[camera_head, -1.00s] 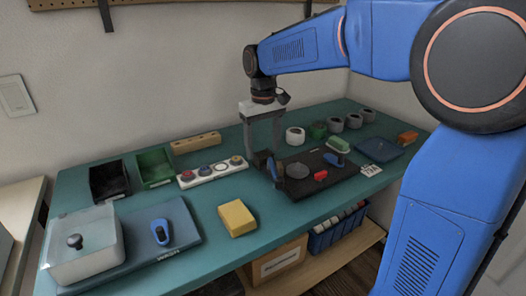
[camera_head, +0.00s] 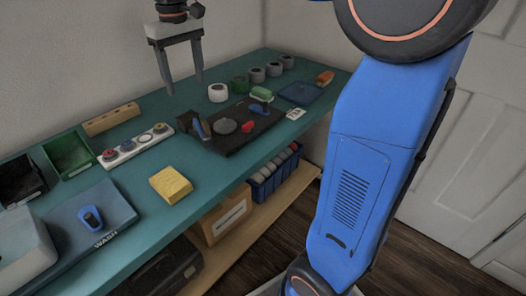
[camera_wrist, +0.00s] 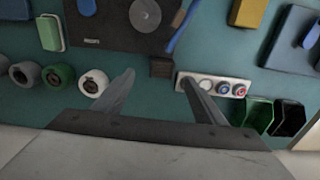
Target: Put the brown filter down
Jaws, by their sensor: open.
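The brown filter appears to be a small dark brown block (camera_head: 185,122) on the green table, just outside the left corner of the dark mat (camera_head: 238,138). In the wrist view the block (camera_wrist: 161,67) shows just beyond the gap between my fingertips, beside the white rack. My gripper (camera_head: 183,88) is open and empty, pointing down, raised above the table and apart from the block. Both spread fingers also show in the wrist view (camera_wrist: 157,82).
The white rack (camera_head: 134,146) with coloured discs lies left of the block. A wooden block (camera_head: 110,118), green bin (camera_head: 70,154) and yellow block (camera_head: 170,184) are nearby. Several rolls, including a white one (camera_head: 217,92), stand behind the mat. Table around the yellow block is clear.

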